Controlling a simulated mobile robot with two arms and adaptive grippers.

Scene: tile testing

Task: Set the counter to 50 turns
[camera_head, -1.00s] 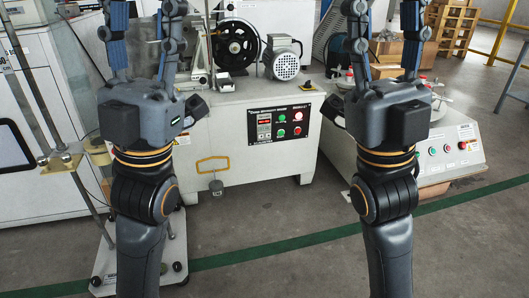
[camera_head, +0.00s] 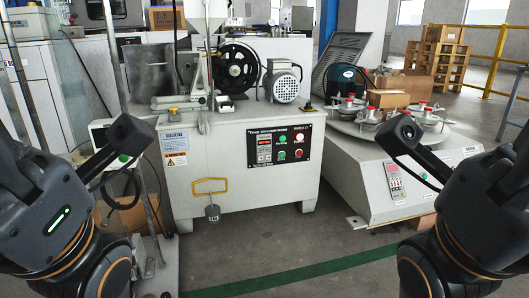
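The counter (camera_head: 264,149) is a small display unit at the left of the black control panel (camera_head: 272,163) on the front of the grey machine (camera_head: 222,162). My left gripper (camera_head: 45,210) is at the lower left edge and my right gripper (camera_head: 487,215) at the lower right edge. Only their dark bodies and camera brackets show; the fingers are out of the picture. Both are apart from the panel, which is unobstructed.
A black wheel (camera_head: 235,67) and a grey motor (camera_head: 283,85) stand on top of the machine. A yellow handle (camera_head: 210,186) juts from its front. A second machine (camera_head: 372,183) with a round top stands at right. The floor in front is clear.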

